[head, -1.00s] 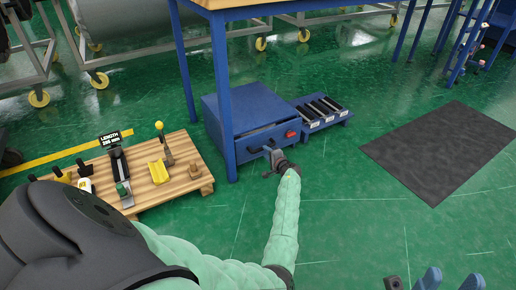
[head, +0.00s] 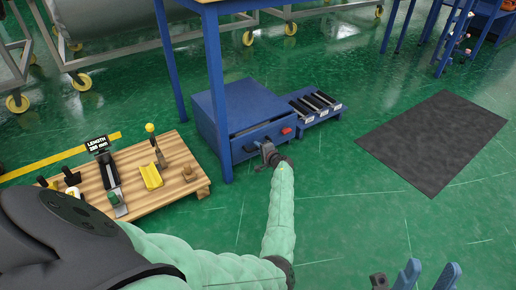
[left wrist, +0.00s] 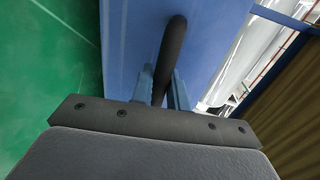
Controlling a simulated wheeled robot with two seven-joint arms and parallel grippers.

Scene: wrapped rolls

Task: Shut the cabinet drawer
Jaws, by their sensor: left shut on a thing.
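The blue cabinet (head: 238,102) stands low on the floor behind a blue table leg. Its drawer front (head: 262,137) faces me and carries a red label; the drawer looks slightly out, but I cannot tell how far. My left gripper (head: 268,153) is at the drawer front. In the left wrist view, its blue fingers (left wrist: 163,88) are shut on the black drawer handle (left wrist: 174,50), with the blue drawer front behind it. My right gripper (head: 429,275) shows at the bottom right, its blue fingers apart and empty, far from the cabinet.
A blue rack of black bars (head: 318,106) stands right of the cabinet. A wooden pallet (head: 135,191) with fixtures and a yellow block lies left. A wood-topped table with blue legs (head: 217,90) overhangs the cabinet. A dark mat (head: 432,140) lies right; the green floor in front is clear.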

